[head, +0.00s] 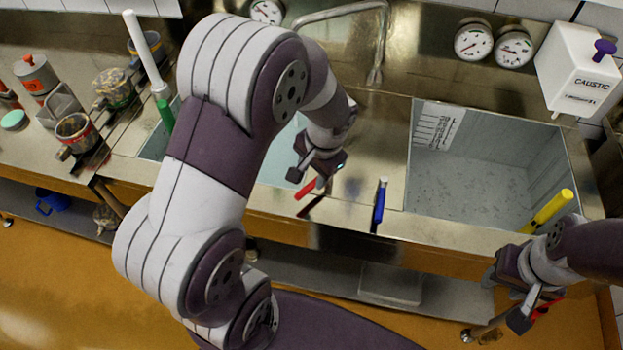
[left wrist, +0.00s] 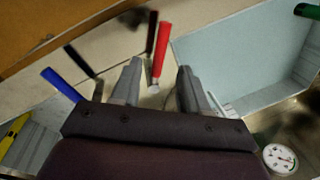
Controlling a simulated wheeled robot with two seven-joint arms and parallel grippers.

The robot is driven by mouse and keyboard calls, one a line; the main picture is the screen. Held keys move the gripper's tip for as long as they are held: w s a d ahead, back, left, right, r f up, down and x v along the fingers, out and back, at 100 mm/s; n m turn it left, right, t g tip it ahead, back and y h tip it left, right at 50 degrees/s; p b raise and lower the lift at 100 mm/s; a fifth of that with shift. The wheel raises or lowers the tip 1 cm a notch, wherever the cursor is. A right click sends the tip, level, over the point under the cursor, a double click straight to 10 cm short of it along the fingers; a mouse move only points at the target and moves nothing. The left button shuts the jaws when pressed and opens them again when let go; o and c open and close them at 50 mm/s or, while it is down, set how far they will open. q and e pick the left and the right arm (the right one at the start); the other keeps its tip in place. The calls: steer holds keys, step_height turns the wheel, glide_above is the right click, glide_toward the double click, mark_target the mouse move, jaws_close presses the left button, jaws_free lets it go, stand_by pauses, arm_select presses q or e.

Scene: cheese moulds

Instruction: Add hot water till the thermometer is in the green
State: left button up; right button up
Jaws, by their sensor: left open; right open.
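The red lever (head: 305,189) stands at the front rim of the left basin (head: 272,172), much of which my left arm hides. My left gripper (head: 316,180) is over it. In the left wrist view the red lever (left wrist: 162,45) lies between the tips of my open left gripper (left wrist: 160,72), not clamped. A round dial (head: 267,12) is on the back wall; a dial also shows in the left wrist view (left wrist: 280,158). My right gripper (head: 524,312) is open and empty at the front right.
A blue lever (head: 380,203) stands between the basins, and a yellow handle (head: 551,208) by the right basin (head: 480,185). A green handle (head: 165,116) is left. A caustic dispenser (head: 578,70) and two dials (head: 473,42) are at the back right. Pots crowd the left counter.

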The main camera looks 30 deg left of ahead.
mark_target(309, 187)
arm_select(q)
steer(key=f, duration=0.2)
steer(key=a+f, duration=0.1)
steer(key=f, duration=0.2)
steer(key=shift+w, duration=0.2)
steer(key=shift+s+a+f, duration=0.1)
steer(key=shift+a+f, duration=0.05)
steer(key=shift+f, duration=0.25)
jaws_close()
